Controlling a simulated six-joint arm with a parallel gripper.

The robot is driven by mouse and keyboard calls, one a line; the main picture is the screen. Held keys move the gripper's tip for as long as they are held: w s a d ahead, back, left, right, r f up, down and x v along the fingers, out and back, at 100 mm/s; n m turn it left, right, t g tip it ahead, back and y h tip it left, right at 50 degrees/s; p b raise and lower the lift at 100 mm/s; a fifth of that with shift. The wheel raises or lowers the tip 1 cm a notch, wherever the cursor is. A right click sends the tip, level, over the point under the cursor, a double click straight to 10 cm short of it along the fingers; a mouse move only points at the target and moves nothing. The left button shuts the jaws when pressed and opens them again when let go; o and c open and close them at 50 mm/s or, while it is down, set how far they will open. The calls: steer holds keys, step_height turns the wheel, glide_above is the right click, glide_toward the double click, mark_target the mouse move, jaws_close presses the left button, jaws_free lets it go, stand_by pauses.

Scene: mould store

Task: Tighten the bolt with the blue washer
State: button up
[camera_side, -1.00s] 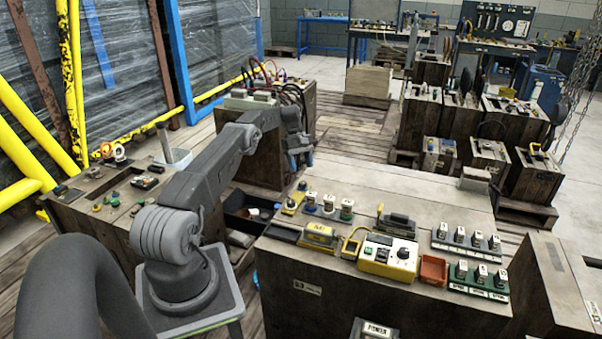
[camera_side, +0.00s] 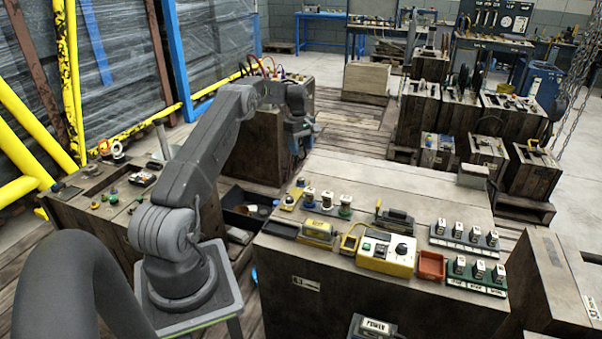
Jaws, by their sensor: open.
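A short row of upright bolt-like pieces stands at the back left of the near wooden bench. The one with the blue washer (camera_side: 309,204) is second from the left, after a yellow one (camera_side: 289,203). A green one (camera_side: 345,211) is at the right end of the row. The pieces are small, so how far each bolt is screwed in cannot be told. My gripper (camera_side: 301,152) hangs in the air with its jaws open, behind and above the row in the picture. It is apart from the bolts, and nothing shows between its jaws.
A yellow control box (camera_side: 386,262), a red tray (camera_side: 431,266) and two racks of labelled pieces, one grey (camera_side: 464,243) and one green (camera_side: 477,281), crowd the bench front. A dark bin (camera_side: 240,216) sits left of the bench. The bench's back right is mostly clear.

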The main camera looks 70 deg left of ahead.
mark_target(301, 179)
steer(key=shift+n+y, duration=0.6)
steer(key=shift+y, duration=0.3)
steer(key=f, duration=0.8)
steer(key=d+f, duration=0.1)
steer(key=f, duration=0.3)
steer(key=shift+s+f, duration=0.1)
steer(key=shift+s, duration=0.1)
steer(key=c, duration=0.9)
